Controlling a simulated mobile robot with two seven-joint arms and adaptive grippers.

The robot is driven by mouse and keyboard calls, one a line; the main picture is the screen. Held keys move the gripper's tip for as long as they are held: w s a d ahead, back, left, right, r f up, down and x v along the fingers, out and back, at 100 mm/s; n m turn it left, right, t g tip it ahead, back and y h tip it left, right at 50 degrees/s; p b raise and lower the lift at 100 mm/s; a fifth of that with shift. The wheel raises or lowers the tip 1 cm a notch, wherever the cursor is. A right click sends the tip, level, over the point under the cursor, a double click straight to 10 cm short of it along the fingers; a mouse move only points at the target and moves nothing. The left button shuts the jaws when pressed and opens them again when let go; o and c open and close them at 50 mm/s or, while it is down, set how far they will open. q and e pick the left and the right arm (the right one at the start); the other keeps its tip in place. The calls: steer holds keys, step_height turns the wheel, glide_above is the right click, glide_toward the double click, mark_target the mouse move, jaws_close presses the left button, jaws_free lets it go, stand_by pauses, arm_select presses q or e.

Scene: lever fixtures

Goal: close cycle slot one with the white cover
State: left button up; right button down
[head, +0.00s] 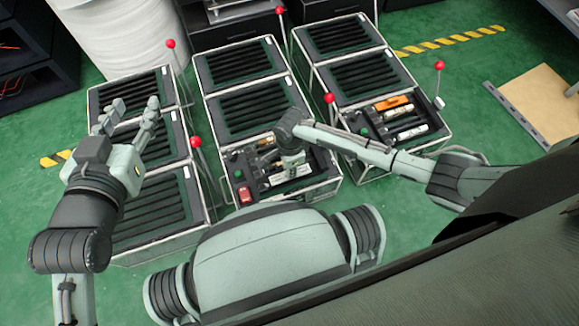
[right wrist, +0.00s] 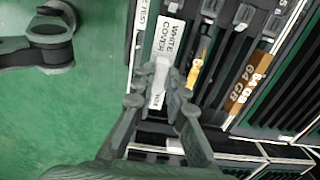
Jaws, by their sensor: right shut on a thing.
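My right gripper (right wrist: 158,92) is shut on a pale handle (right wrist: 160,72) at the near end of that label. In the head view my right gripper (head: 291,160) reaches down into this compartment, and its fingers hide part of it. A white strip (head: 290,175) shows beside it there. I cannot read a mark for cycle slot one. My left gripper (head: 132,108) is open and empty above the left fixture (head: 150,205).
Red-knobbed levers stand by the fixtures, one near my left gripper (head: 195,141) and one near my right arm (head: 330,98). The right fixture (head: 390,115) holds an orange piece (head: 394,103). Green floor is clear in front.

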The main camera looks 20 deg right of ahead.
steer(key=shift+r+p, duration=0.1)
steer(key=shift+p, duration=0.35)
stand_by(0.5)
steer(key=shift+f+b, duration=0.5)
steer(key=shift+f, duration=0.75)
steer(key=c, duration=1.5)
jaws_free()
steer(key=shift+o, duration=0.2)
step_height(320, 180, up, 12)
